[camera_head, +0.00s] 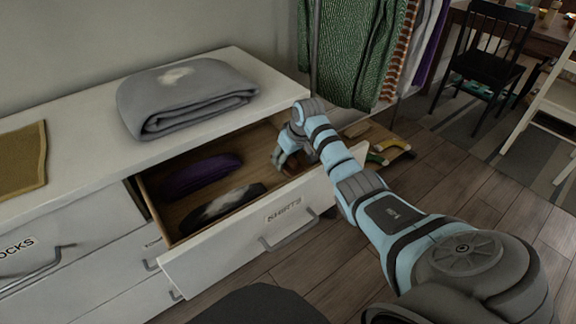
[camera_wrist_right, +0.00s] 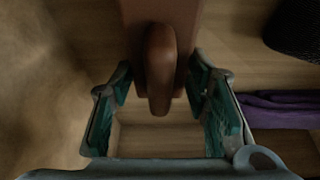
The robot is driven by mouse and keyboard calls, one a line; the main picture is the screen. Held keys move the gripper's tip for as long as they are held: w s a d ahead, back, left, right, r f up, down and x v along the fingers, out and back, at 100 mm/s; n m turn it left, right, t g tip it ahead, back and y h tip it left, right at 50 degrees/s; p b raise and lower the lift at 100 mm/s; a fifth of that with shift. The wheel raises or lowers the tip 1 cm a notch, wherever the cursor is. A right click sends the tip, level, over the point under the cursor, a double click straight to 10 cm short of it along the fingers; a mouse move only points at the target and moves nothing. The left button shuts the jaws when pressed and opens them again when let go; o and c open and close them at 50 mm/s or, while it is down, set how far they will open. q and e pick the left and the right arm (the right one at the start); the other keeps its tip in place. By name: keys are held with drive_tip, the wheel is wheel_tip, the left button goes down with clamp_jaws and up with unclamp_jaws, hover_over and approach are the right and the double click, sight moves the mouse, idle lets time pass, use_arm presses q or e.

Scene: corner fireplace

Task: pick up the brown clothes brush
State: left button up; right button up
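The brown clothes brush (camera_wrist_right: 160,60) lies in the open drawer, its rounded handle pointing toward my right gripper in the right wrist view. In the head view only a small brown part of the brush (camera_head: 291,170) shows beneath the gripper. My right gripper (camera_head: 281,163) reaches down into the right end of the drawer. In the right wrist view, the right gripper (camera_wrist_right: 163,82) is open, with one finger on each side of the brush and gaps visible beside the handle. My left gripper is not in view.
The drawer (camera_head: 180,277), labelled SHIRTS, also holds a folded purple garment (camera_head: 200,177) and a dark one with a white patch (camera_head: 222,206). Its walls stand close around my gripper. A grey folded blanket (camera_head: 185,95) lies on the dresser top. Clothes (camera_head: 350,50) hang behind.

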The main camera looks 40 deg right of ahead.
drive_tip(key=c, duration=0.5)
drive_tip(key=shift+r, duration=0.45)
wheel_tip(320, 180, up, 2)
drive_tip(key=shift+p, duration=0.8)
wheel_tip(320, 180, up, 6)
drive_tip(key=p, duration=0.2)
drive_tip(key=shift+r+p, duration=0.15)
drive_tip(key=shift+p, duration=0.2)
drive_tip(key=shift+r, duration=0.5)
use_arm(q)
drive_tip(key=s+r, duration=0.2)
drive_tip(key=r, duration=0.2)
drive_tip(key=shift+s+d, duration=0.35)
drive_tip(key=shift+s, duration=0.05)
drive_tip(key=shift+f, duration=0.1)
use_arm(e)
drive_tip(key=shift+f, duration=0.1)
